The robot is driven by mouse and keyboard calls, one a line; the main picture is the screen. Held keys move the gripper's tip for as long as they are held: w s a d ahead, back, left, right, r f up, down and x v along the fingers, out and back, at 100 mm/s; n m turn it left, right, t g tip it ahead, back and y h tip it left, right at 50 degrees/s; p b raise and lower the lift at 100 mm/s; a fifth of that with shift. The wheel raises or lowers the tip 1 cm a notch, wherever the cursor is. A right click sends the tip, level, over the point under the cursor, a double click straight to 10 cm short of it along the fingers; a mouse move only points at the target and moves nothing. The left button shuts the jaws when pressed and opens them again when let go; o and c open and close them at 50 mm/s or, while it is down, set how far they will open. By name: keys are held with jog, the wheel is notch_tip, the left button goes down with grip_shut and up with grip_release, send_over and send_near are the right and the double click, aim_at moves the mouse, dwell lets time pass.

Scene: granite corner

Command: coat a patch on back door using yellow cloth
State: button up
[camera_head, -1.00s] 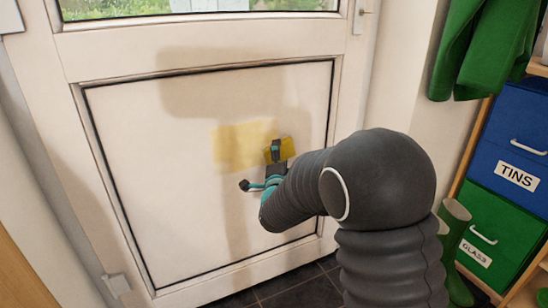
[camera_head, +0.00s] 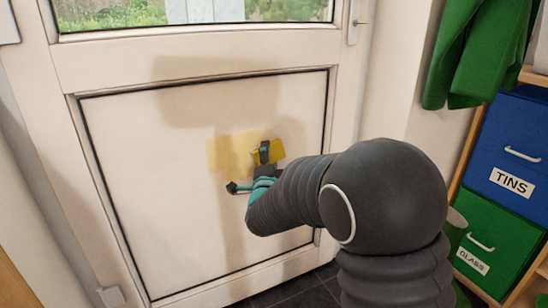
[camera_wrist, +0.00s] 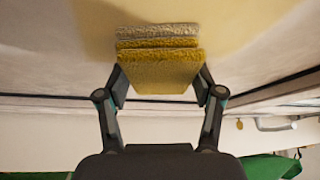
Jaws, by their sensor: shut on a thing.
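The back door (camera_head: 150,220) is white, with a dark-edged lower panel and a window above. A pale yellow patch (camera_head: 222,155) lies on the upper middle of that panel, partly hidden by my gripper and the cloth. My gripper (camera_head: 266,158) is at the patch's right side, shut on the folded yellow cloth (camera_head: 277,150). In the wrist view the yellow cloth (camera_wrist: 155,72) sits between the two fingers, its far edge at or very near the door surface. I cannot tell whether it presses on the door.
A blue drawer marked TINS (camera_head: 512,150) and a green drawer (camera_head: 480,245) stand at the right. A green garment (camera_head: 470,60) hangs above them. Dark floor tiles (camera_head: 300,290) show below the door.

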aim_at(276, 146)
jog(key=shift+s+a, duration=1.45)
jog(key=shift+a, duration=0.95)
jog(key=shift+s+a, duration=1.45)
jog(key=shift+a, duration=0.9)
jog(key=shift+s+a, duration=1.45)
jog(key=shift+a, duration=0.95)
jog(key=shift+r, duration=1.5)
jog(key=shift+w+d, duration=1.65)
jog(key=shift+d, duration=1.05)
jog(key=shift+w+d, duration=1.7)
jog(key=shift+d, duration=0.95)
jog(key=shift+w+d, duration=1.65)
jog(key=shift+d, duration=1.05)
jog(key=shift+s+d, duration=0.5)
jog(key=shift+s, duration=0.35)
jog(key=shift+s+d, duration=0.55)
jog(key=shift+s, duration=0.3)
jog(key=shift+s+d, duration=0.5)
jog(key=shift+s, duration=0.35)
